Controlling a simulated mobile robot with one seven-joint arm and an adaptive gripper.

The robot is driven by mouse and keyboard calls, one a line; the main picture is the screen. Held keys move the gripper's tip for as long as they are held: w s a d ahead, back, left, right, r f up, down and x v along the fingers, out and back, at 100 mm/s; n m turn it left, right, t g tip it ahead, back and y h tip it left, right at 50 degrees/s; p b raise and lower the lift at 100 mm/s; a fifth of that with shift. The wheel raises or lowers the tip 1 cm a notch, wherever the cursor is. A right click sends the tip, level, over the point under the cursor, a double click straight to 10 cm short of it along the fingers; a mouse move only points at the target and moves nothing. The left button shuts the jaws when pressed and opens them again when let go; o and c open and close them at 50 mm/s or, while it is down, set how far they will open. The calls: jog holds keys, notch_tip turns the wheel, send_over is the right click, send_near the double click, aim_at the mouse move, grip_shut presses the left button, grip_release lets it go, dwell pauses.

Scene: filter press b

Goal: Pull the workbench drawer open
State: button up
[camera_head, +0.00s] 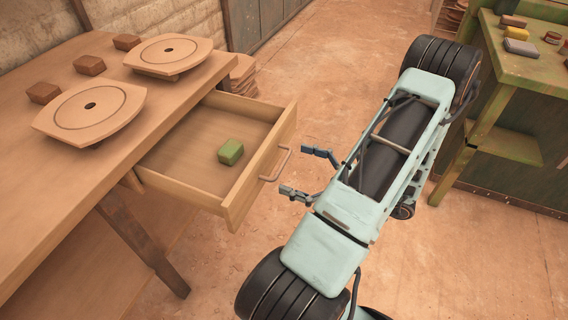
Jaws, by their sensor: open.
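The workbench drawer (188,190) stands pulled out from under the wooden workbench (38,190), with its inside in view. Its front panel (262,163) carries a bar handle (277,166) on the side facing my arm. A green block (231,152) lies on the drawer floor. My gripper (294,172) is open, its two fingers spread to the right of the handle. The fingers look apart from the handle, with nothing between them.
Two round-marked plates (90,112) (170,54) and several brown blocks (90,65) are on the workbench. A green table (520,70) with small blocks stands at the right.

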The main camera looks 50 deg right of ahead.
jog(key=v, duration=0.9)
jog(key=shift+r, duration=0.1)
